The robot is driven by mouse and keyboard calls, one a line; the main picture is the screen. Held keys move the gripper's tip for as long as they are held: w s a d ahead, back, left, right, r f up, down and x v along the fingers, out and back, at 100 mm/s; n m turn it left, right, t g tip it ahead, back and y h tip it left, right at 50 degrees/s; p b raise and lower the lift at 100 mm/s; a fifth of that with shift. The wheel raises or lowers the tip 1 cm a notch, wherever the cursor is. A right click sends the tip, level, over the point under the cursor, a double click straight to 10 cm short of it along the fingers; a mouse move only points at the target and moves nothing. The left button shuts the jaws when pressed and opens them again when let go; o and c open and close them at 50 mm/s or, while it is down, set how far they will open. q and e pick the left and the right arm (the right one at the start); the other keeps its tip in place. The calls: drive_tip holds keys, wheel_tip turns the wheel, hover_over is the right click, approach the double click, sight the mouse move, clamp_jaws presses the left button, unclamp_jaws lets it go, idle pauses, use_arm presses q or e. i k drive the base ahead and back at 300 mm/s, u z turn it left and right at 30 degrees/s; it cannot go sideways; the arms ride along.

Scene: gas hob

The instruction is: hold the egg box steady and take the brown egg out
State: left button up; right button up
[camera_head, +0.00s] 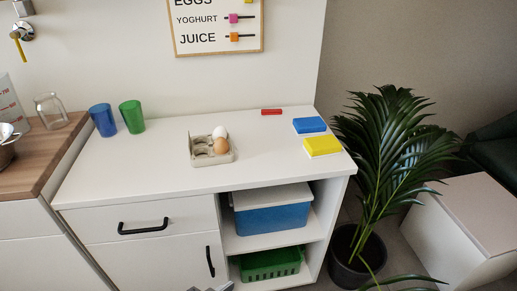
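The egg box (226,159) is a small grey-beige carton, open, on the white counter near its middle. The brown egg (221,147) sits in a cup on its right side, towards the front. A white egg (219,132) sits just behind it. The cups on the left of the box look empty. No gripper can be made out at the box. A small grey piece shows at the bottom edge of the picture; I cannot tell what it is.
On the counter (133,170), a blue cup (102,120) and a green cup (132,116) stand at left. A red block (271,112), a blue sponge (309,125) and a yellow one (322,146) lie at right. The counter around the egg box is clear. A plant (385,150) stands right of the cabinet.

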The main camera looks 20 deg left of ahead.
sight(221, 146)
drive_tip(key=z, duration=1.2)
drive_tip(key=i, duration=1.25)
drive_tip(key=u, duration=2.25)
